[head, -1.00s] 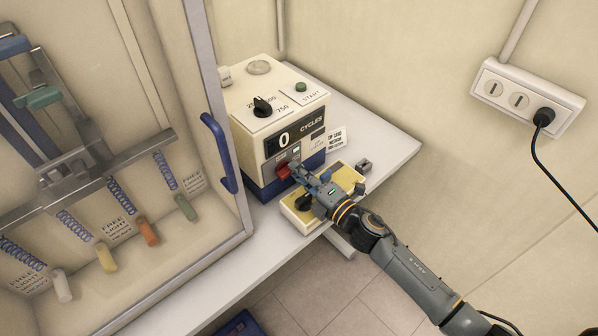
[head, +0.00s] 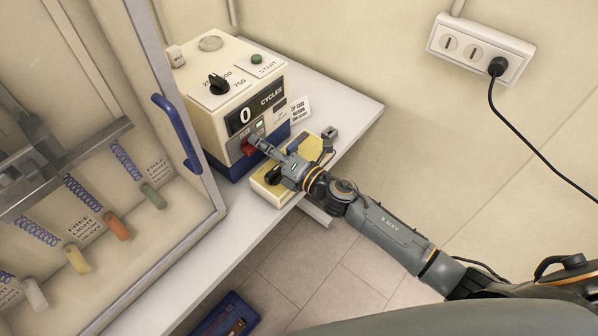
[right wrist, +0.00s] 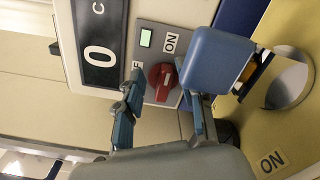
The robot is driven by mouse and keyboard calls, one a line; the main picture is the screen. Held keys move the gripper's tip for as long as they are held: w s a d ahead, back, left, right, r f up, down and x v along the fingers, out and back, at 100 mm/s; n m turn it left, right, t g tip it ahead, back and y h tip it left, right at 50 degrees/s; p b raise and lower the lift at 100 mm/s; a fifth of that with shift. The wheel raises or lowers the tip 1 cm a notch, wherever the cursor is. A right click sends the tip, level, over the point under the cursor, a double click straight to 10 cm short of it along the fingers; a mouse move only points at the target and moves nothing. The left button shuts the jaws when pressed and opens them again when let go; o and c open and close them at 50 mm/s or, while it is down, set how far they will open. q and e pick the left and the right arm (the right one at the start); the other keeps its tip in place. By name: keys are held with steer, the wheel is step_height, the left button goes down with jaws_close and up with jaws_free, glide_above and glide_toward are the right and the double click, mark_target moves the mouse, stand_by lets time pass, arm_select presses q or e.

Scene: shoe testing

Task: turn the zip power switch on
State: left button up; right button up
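A red rotary switch (head: 249,148) sits low on the front of the cycles box (head: 190,112). In the right wrist view the red switch (right wrist: 163,82) has an ON label beside it, a partly hidden OFF label and a small pale green lamp (right wrist: 146,38). My right gripper (head: 259,143) is right at the switch. Its fingers (right wrist: 158,95) are apart, one on either side of the red knob; a gap shows on the left, and contact on the right is unclear. I cannot tell which label the knob points to. My left gripper is not in view.
A yellow box (head: 265,190) with a black knob lies under my right gripper. A small sign (head: 300,111) stands behind it. A clear cabinet with a blue handle (head: 177,130) stands to the left. The table (head: 340,100) is bare at the back right.

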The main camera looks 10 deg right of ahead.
steer(key=n, duration=0.6)
steer(key=shift+s+a+r, duration=0.15)
steer(key=shift+a+r, duration=0.1)
steer(key=shift+r, duration=0.15)
steer(key=n, duration=0.4)
steer(key=shift+s+a+r, duration=0.2)
steer(key=shift+a, duration=0.05)
steer(key=shift+s+a+n+p, duration=0.15)
steer(key=shift+n+p, duration=0.35)
steer(key=shift+n, duration=0.6)
steer(key=b+v, duration=0.4)
steer(key=v, duration=0.9)
steer(key=shift+s+d, duration=0.3)
steer(key=shift+f, duration=0.1)
